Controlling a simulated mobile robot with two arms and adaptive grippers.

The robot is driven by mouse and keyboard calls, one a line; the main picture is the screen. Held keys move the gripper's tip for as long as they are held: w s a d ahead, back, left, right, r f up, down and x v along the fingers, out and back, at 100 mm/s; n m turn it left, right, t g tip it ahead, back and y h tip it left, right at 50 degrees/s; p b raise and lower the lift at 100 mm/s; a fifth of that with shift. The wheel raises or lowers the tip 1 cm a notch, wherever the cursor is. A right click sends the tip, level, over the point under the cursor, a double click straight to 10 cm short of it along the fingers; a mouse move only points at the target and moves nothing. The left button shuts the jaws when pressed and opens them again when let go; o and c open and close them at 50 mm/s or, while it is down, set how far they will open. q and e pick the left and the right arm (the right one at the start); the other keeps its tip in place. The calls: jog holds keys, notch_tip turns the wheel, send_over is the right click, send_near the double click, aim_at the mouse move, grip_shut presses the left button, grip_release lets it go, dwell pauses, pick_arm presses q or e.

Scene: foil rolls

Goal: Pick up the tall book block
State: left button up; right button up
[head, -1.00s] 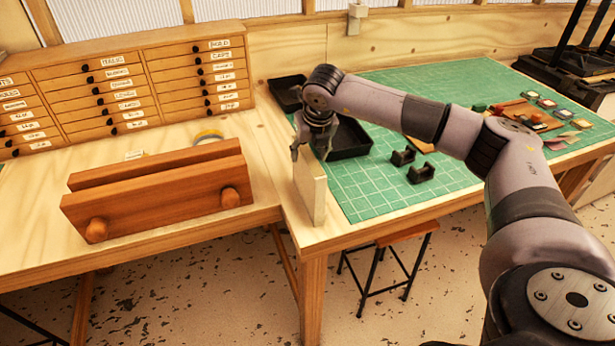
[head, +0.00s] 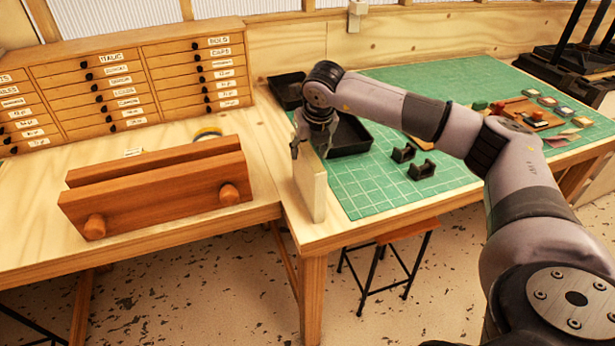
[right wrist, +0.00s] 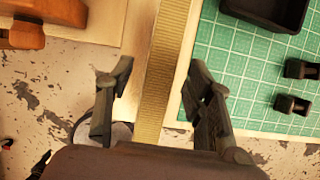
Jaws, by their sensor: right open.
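The tall book block (head: 310,186) stands upright on the table, at the left edge of the green mat, in the head view. In the right wrist view its long narrow top edge (right wrist: 165,75) runs between the fingers. My right gripper (head: 312,150) is over the upper part of the block. In the right wrist view the right gripper (right wrist: 160,85) is open, with one finger on each side of the block and visible gaps between. My left gripper is not in view.
A wooden press (head: 160,190) lies left of the block. Behind the block is a black tray (head: 350,138). Two small black holders (head: 421,170) stand on the green mat (head: 375,190). A type cabinet (head: 125,80) stands at the back left. A stool (head: 405,231) is below the table edge.

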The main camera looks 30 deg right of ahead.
jog(key=shift+c, duration=0.3)
grip_shut()
dwell(0.3)
jog(key=shift+r, duration=0.1)
dwell(0.4)
